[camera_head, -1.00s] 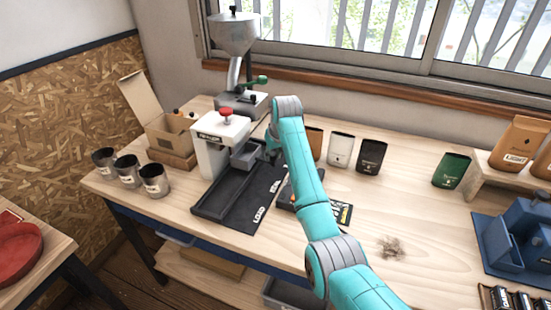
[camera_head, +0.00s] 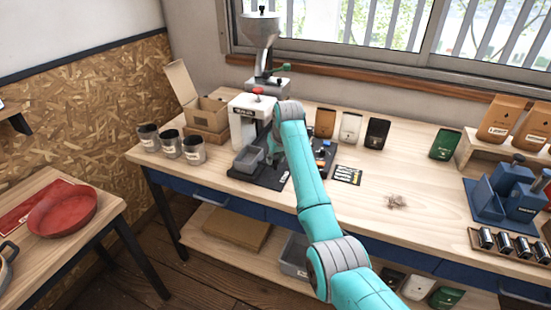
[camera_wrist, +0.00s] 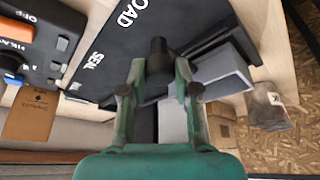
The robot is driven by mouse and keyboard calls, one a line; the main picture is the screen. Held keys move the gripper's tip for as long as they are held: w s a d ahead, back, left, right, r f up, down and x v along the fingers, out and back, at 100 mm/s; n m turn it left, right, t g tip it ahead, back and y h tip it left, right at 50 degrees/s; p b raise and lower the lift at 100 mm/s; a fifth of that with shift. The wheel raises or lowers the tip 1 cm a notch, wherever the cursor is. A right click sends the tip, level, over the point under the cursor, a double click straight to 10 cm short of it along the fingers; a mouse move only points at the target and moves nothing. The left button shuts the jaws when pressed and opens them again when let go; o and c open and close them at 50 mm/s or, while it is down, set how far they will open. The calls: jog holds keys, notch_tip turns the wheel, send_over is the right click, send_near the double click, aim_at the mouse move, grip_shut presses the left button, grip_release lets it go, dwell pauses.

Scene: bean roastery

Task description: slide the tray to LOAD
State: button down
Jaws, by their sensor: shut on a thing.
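The small grey tray (camera_head: 249,160) sits in the channel of the dark base (camera_head: 240,176), in front of the white sealing machine (camera_head: 249,120). In the wrist view the grey tray (camera_wrist: 225,72) is beside my right finger. My gripper (camera_wrist: 158,78) is shut around the tray's dark upright handle (camera_wrist: 158,52). In the head view my gripper (camera_head: 275,158) is partly hidden by the arm. The LOAD mark (camera_wrist: 132,12) and SEAL mark (camera_wrist: 92,72) show on the base to the left of the handle. The exact alignment with LOAD is unclear.
Several metal cups (camera_head: 170,145) stand to the left of the base. An open cardboard box (camera_head: 206,114) is behind them. A control box (camera_head: 322,155) and coffee bags (camera_head: 350,128) are to the right.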

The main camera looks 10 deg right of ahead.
jog(key=shift+s+a+f, duration=0.15)
jog(key=shift+a, duration=0.05)
jog(key=c, duration=0.9)
grip_release()
jog(key=shift+o, duration=0.2)
jog(key=shift+r, duration=0.25)
jog(key=shift+s+d+r, duration=0.1)
jog(key=shift+r, duration=0.2)
jog(key=v, duration=1.1)
jog(key=shift+s, duration=0.1)
